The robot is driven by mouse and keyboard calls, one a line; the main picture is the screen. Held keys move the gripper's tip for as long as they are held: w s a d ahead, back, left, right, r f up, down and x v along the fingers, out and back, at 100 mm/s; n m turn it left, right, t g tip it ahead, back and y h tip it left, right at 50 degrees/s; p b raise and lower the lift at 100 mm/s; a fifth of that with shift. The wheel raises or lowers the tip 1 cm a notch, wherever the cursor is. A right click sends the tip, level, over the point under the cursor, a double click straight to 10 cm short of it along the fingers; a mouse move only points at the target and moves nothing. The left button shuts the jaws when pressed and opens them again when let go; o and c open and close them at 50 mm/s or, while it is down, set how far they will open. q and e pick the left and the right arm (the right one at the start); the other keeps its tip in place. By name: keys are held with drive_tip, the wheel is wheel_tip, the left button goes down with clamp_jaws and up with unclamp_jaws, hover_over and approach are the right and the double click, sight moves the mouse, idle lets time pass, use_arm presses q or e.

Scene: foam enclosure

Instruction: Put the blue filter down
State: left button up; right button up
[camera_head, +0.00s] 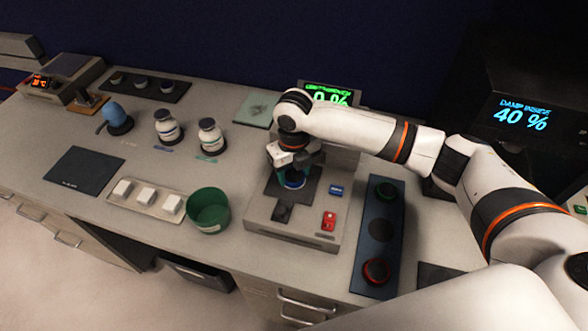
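My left gripper is not in view.
A green bin (209,211) and a tray of white blocks (118,203) stand left. Two bottles (167,127) (211,136) stand behind.

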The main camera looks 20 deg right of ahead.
sight(294, 175)
drive_tip(key=shift+o, duration=1.4)
wheel_tip(294, 175, up, 12)
drive_tip(key=b, duration=0.3)
drive_tip(key=shift+r, duration=0.2)
